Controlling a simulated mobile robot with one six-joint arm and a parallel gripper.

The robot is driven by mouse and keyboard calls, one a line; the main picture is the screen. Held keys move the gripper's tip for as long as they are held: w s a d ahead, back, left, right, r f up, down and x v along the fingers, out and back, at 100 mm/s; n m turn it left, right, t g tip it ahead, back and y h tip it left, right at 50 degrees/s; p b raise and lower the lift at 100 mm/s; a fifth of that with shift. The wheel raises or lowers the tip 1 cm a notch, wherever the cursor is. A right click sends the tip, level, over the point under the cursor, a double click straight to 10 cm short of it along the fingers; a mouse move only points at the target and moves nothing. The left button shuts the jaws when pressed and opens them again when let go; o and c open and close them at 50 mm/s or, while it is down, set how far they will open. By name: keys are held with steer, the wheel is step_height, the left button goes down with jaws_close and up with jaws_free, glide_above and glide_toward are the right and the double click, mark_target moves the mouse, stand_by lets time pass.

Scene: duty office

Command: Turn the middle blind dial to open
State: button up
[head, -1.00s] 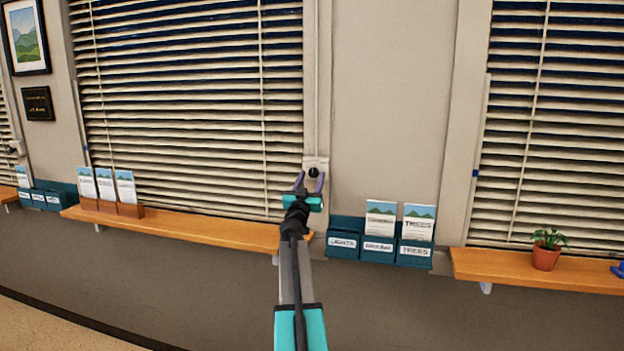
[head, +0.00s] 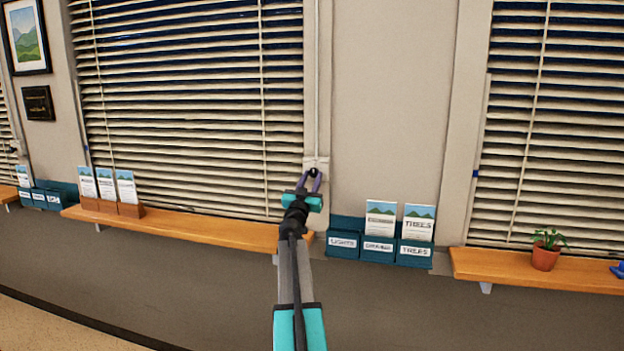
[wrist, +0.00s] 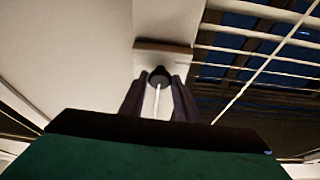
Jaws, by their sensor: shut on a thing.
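The middle blind dial (wrist: 159,76) is a small dark round knob on a pale plate (head: 316,163) at the lower right of the large middle blind (head: 185,100). My gripper (head: 309,177) reaches up to it, and its two fingers have closed around the knob. In the wrist view my gripper (wrist: 158,98) has a finger on each side of the dial, with a thin pale line showing between them. The slats of the middle blind have dark gaps between them. The fingers partly hide the dial in the head view.
An orange shelf (head: 200,231) with brochure holders (head: 118,206) runs below the blind. Teal brochure boxes (head: 378,250) hang right of my gripper. A potted plant (head: 546,252) stands on the right shelf (head: 500,272).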

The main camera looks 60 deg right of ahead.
steer(key=m+g+p, duration=0.1)
steer(key=m, duration=0.2)
steer(key=m+g+p, duration=0.1)
steer(key=m+g, duration=0.1)
steer(key=m+g+p, duration=0.1)
steer(key=m, duration=0.2)
steer(key=shift+w+r+m+g+p, duration=0.25)
steer(key=shift+w+m+g+p, duration=0.05)
steer(key=shift+g+p, duration=0.1)
steer(key=m+g+p, duration=0.1)
steer(key=m, duration=0.2)
steer(key=m+g+y+p, duration=0.1)
steer(key=m, duration=0.3)
steer(key=shift+w+a+r+g, duration=0.1)
steer(key=shift+w+a+g, duration=0.05)
steer(key=shift+g, duration=0.15)
steer(key=o, duration=1)
steer(key=shift+o, duration=0.2)
steer(key=shift+a, duration=0.15)
steer(key=b+v, duration=0.4)
steer(key=v, duration=0.9)
steer(key=shift+a, duration=0.3)
